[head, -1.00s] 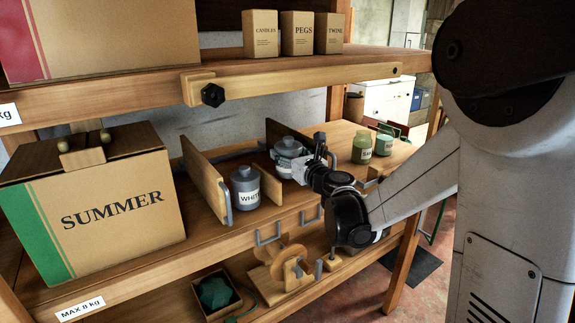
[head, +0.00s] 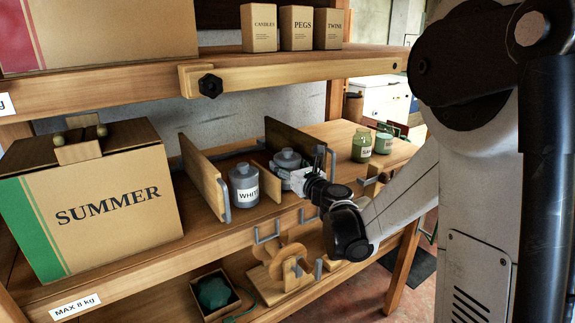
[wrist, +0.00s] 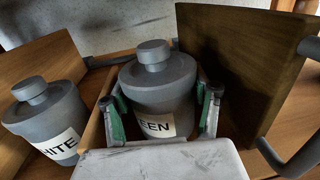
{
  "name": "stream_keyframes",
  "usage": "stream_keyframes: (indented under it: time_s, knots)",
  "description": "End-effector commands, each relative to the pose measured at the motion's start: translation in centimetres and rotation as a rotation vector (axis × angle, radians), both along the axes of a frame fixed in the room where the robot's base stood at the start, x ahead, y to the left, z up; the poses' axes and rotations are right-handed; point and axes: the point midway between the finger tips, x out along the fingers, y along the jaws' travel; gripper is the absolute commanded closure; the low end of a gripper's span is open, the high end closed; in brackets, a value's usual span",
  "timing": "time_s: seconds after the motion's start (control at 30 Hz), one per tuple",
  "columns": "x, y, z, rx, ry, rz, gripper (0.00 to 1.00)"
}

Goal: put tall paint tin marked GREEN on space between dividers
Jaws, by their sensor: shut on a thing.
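The grey paint tin (wrist: 160,82) with a round lid knob has a label reading "EEN" in the wrist view; its first letters are hidden. It also shows in the head view (head: 286,161), partly behind my gripper. My gripper (wrist: 163,100) is shut on this tin, a green-padded finger on each side. The tin is upright in the space between a low pale divider (wrist: 97,128) on its left and a tall dark divider (wrist: 235,75) on its right. Its base is hidden, so I cannot tell whether it touches the shelf.
A grey tin marked WHITE (head: 244,186) stands left of the low divider, beside a tall pale divider (head: 203,175). A SUMMER box (head: 110,205) is farther left. Green jars (head: 362,147) stand right. The upper shelf (head: 290,75) overhangs, carrying small boxes (head: 296,28).

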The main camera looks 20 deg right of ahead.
Motion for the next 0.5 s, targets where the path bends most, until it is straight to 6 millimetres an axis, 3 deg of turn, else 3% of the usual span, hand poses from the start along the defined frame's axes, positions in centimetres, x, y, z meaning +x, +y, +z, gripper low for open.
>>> stream_keyframes:
  time_s: [0.07, 0.1, 0.23, 0.5]
  knots:
    - [0.00, 0.00, -0.03, 0.000, 0.000, 0.000, 0.81]
    - [0.01, 0.00, -0.03, 0.000, 0.000, 0.000, 0.42]
    - [0.01, 0.00, -0.01, 0.000, 0.000, 0.000, 0.24]
    - [-0.02, 0.05, -0.01, 0.000, 0.000, 0.001, 0.24]
